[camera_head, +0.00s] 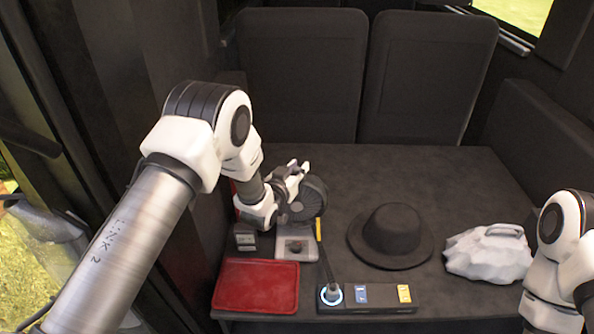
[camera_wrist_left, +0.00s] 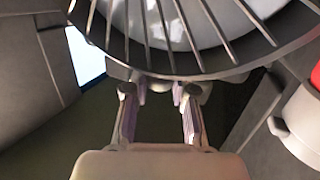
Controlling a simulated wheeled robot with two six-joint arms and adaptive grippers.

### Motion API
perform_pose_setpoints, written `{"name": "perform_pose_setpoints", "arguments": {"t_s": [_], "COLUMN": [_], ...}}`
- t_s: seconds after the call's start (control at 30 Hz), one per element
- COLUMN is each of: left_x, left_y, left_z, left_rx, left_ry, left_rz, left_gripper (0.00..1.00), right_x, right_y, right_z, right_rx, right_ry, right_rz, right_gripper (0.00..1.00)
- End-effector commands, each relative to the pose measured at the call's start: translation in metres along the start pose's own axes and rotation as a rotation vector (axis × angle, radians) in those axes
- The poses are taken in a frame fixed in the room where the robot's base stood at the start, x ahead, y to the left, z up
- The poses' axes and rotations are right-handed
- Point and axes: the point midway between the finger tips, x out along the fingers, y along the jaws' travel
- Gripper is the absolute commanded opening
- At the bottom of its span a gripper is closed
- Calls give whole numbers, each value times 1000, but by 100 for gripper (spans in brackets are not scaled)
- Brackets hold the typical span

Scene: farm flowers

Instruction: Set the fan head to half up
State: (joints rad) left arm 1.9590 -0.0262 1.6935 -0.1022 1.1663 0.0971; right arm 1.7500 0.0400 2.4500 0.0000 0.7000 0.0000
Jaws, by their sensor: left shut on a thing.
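The fan has a dark round caged head (camera_head: 312,197) above a light grey square base (camera_head: 311,253) on the left part of the dark table. My left gripper (camera_head: 294,173) is at the fan head, which partly hides it in the head view. In the left wrist view, the fan's wire cage (camera_wrist_left: 175,40) fills the top. The two fingers of my left gripper (camera_wrist_left: 159,105) reach to a small part just under the cage rim and are shut on the fan head. The exact contact is hard to see. My right gripper is out of view; only its arm shows at the right edge.
A red tray (camera_head: 256,286) lies in front of the fan, with a small grey box (camera_head: 245,241) behind it. A dark panel (camera_head: 385,303) with a lit ring lies at the front edge. A black hat (camera_head: 391,232) and a white lumpy object (camera_head: 488,254) stand right. The table's back is clear.

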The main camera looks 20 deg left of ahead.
Motion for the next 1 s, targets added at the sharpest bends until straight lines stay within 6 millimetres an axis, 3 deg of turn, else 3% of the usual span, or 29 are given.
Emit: {"name": "perform_pose_setpoints", "arguments": {"t_s": [0.07,0.17,0.47,0.5,0.57,0.87,1.0], "left_x": [7,17,19,19,19,18,5], "left_y": [-3,-7,-8,-8,-8,-8,-8], "left_z": [1,8,3,3,3,3,2], "left_rx": [-22,-31,-30,-30,-30,-30,-30], "left_ry": [-55,-75,-74,-74,-74,-74,-76], "left_rz": [-1,-1,-2,-2,-2,-1,-2], "left_gripper": [0,0,0,28,48,48,48], "right_x": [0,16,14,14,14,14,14], "right_y": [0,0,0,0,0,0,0], "right_z": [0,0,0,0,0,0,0], "right_rx": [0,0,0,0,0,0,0], "right_ry": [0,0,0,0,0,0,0], "right_rz": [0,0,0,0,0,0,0], "right_gripper": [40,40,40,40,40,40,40]}}
